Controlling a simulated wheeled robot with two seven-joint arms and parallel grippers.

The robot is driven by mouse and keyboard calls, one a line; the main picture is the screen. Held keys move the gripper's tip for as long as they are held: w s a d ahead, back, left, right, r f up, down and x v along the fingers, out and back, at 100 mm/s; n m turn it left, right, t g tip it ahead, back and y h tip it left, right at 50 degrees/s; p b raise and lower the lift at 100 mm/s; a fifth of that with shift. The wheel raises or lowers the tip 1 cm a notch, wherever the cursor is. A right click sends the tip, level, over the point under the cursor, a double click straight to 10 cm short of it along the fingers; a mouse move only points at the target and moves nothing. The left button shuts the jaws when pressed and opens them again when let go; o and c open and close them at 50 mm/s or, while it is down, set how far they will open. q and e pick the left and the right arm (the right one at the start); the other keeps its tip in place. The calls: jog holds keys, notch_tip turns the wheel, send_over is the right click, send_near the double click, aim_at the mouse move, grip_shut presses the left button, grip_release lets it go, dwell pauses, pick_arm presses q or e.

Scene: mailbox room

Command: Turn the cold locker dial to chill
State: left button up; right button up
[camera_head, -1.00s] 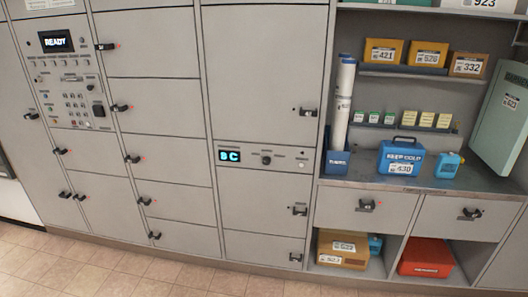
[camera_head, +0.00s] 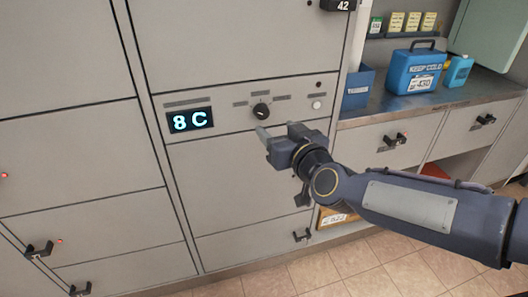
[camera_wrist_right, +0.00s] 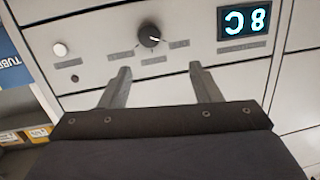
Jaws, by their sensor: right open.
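The cold locker dial (camera_head: 261,111) is a small black knob on a grey panel, with small label strips around it too small to read. It also shows in the right wrist view (camera_wrist_right: 149,36), ahead of the fingers. A display reading "8C" (camera_head: 190,120) sits to the left of the dial in the head view. My right gripper (camera_head: 278,131) is just below and in front of the dial, apart from it. In the right wrist view its two fingers (camera_wrist_right: 158,86) are spread and empty. My left gripper is not in view.
A round white button (camera_head: 316,104) is on the panel right of the dial. A counter (camera_head: 430,95) with a blue cool box (camera_head: 414,72) stands at the right. A drawer handle (camera_head: 395,140) sticks out below it. The tiled floor is clear.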

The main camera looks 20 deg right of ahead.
aim_at(263, 115)
jog(key=w+f+b, duration=0.1)
jog(key=w, duration=0.2)
jog(key=w+t+h+b, duration=0.1)
jog(key=w, duration=0.3)
jog(key=w+f+h+b, duration=0.1)
jog(key=w+b, duration=0.1)
jog(key=w, duration=0.1)
jog(key=shift+w+a+f+t, duration=0.15)
jog(key=shift+w+f+t, duration=0.1)
jog(key=shift+f+t, duration=0.1)
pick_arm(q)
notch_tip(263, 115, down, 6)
pick_arm(e)
jog(key=shift+m, duration=0.3)
jog(key=c, duration=1)
